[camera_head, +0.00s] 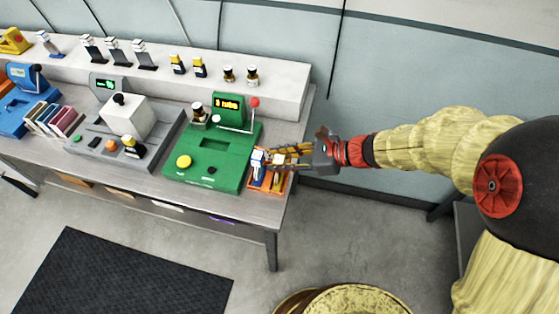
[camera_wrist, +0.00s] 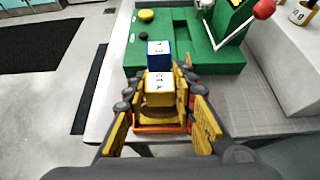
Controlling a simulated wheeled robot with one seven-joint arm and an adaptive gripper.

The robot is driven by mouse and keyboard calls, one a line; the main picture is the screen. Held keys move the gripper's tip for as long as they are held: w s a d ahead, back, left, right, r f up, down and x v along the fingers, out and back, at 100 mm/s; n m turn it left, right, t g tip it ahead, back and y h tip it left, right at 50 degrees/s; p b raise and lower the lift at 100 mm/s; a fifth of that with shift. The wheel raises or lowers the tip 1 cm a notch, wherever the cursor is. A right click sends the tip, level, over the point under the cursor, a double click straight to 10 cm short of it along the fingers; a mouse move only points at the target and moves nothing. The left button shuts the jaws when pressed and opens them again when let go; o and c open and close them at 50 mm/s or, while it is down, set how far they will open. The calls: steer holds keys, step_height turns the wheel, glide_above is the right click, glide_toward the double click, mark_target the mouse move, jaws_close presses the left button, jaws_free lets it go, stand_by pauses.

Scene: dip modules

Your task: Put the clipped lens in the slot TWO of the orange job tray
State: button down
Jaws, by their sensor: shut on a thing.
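The orange job tray (camera_head: 279,186) sits at the right end of the bench, beside the green machine. My gripper (camera_head: 268,156) is over it, reaching in from the right. In the wrist view my gripper (camera_wrist: 160,112) has its fingers on either side of a yellow piece with a white lettered top (camera_wrist: 161,86), which I take to be the clipped lens. A blue piece with a white lettered top (camera_wrist: 159,50) stands just beyond it. Part of the orange tray (camera_wrist: 160,129) shows below the fingers. The slot labels, and whether the held piece touches the tray, cannot be made out.
The green machine (camera_head: 203,166) with a red-knobbed lever (camera_head: 254,103) stands close left of the tray. A grey machine (camera_head: 104,142) and a blue machine (camera_head: 27,94) stand farther left. Several small bottles line the raised back shelf (camera_head: 280,95). The bench edge is close to the tray.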

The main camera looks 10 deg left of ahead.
steer(key=shift+f, duration=0.1)
steer(key=c, duration=1.5)
jaws_free()
steer(key=shift+d+r, duration=0.1)
steer(key=shift+r, duration=0.2)
steer(key=p+v, duration=0.3)
steer(key=v, duration=0.8)
steer(key=shift+s+d+r+p, duration=0.1)
steer(key=shift+d+p, duration=0.3)
